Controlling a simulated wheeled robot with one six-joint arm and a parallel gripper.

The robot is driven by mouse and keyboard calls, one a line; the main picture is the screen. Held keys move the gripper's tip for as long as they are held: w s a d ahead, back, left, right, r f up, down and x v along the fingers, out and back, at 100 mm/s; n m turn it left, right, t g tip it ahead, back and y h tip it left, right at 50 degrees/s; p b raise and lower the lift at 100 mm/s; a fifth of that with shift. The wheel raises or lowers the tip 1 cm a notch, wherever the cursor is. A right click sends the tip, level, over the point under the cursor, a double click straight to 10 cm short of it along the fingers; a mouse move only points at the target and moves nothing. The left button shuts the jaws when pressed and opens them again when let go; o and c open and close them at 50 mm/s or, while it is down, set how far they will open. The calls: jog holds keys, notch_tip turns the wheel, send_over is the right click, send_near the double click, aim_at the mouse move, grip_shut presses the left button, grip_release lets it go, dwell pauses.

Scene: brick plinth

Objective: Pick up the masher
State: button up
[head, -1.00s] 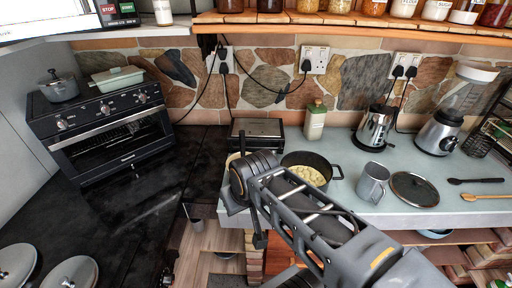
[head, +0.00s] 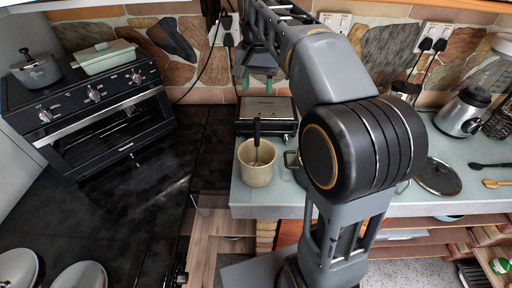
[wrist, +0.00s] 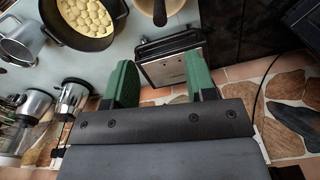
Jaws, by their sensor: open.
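The likely masher (head: 257,135) stands upright in a cream crock (head: 256,175) in the head view. Its black handle rises above the rim; its lower end is hard to make out inside. In the wrist view, its handle (wrist: 160,12) shows at the top edge, over the crock (wrist: 148,6). My gripper (head: 257,82) is above and behind the crock, over the contact grill, apart from the handle. In the wrist view, my gripper's green fingers (wrist: 162,82) are spread wide with nothing held between them.
A contact grill (head: 266,115) stands behind the crock. A black pot of potatoes (wrist: 85,20) and a metal mug (wrist: 20,40) are beside it. A toaster oven (head: 110,110) stands at the left. The dark counter between is clear.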

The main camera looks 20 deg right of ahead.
aim_at(257, 122)
jog(key=f, duration=0.8)
jog(key=shift+w, duration=0.4)
jog(key=shift+s+f+p, duration=0.15)
jog(key=shift+f+p, duration=0.25)
jog(key=shift+f, duration=2.3)
grip_shut()
jog(key=shift+r, duration=0.1)
